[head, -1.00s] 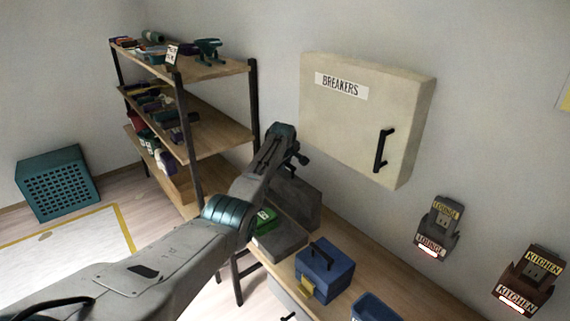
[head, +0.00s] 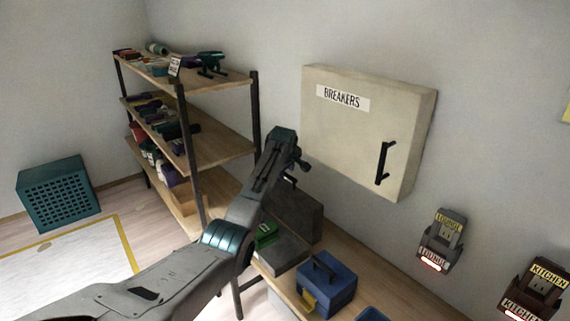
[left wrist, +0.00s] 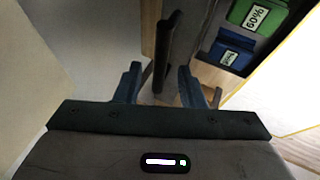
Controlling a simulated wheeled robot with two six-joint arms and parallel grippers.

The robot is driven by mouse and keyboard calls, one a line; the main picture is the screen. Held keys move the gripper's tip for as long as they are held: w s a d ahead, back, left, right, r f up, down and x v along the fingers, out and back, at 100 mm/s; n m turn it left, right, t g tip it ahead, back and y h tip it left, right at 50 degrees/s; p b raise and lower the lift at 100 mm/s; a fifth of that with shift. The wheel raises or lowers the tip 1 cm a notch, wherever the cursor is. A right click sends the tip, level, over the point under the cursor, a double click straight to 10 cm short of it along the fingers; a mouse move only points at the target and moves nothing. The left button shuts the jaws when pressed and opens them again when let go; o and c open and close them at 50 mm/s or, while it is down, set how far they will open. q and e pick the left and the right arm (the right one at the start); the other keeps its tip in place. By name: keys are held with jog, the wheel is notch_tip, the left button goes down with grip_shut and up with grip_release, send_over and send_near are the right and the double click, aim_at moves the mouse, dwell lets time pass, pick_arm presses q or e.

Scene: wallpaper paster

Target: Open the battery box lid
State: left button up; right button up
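A grey battery box (head: 280,254) sits on the wooden bench beyond my left arm, with a green battery (head: 266,234) in it. Its dark lid (head: 298,214) stands raised at the back. In the left wrist view, a green battery marked 60% (left wrist: 259,15) and a blue battery (left wrist: 232,52) lie in the box. My left gripper (head: 297,174) is just above the lid in the head view. In the left wrist view the fingers (left wrist: 158,86) are apart, with a dark panel edge between or just beyond them; contact is unclear. My right gripper is out of view.
A cream breaker cabinet (head: 350,140) hangs on the wall close to my left gripper. A blue toolbox (head: 328,288) stands on the bench to the right. A loaded wooden shelf (head: 210,148) stands to the left. Wall sockets (head: 440,240) are at right.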

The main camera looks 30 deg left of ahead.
pick_arm(q)
jog(key=b+v, duration=0.1)
jog(key=v, duration=0.6)
jog(key=shift+b, duration=0.4)
jog(key=shift+f, duration=0.1)
